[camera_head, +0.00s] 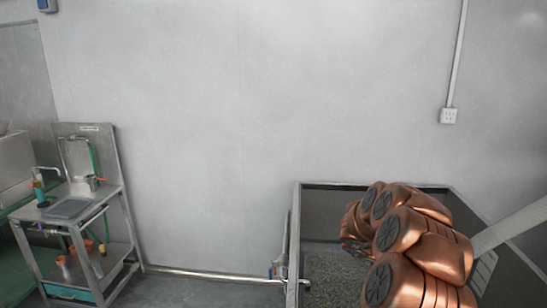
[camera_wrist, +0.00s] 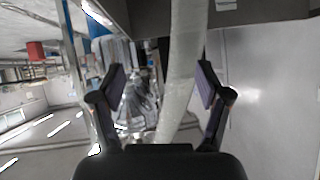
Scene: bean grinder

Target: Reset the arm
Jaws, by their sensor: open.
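My gripper (camera_wrist: 162,88) shows in the wrist view with its two dark fingers spread wide apart. Nothing is held between the fingers. Behind the gap I see a pale vertical strip and a blurred grey, cluttered area. In the head view my copper-coloured arm is folded at the lower right, and my gripper is not visible there.
A metal sink stand (camera_head: 85,160) with bottles and hoses is at the left. A wall socket (camera_head: 448,116) is at the upper right. The middle wall is bare.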

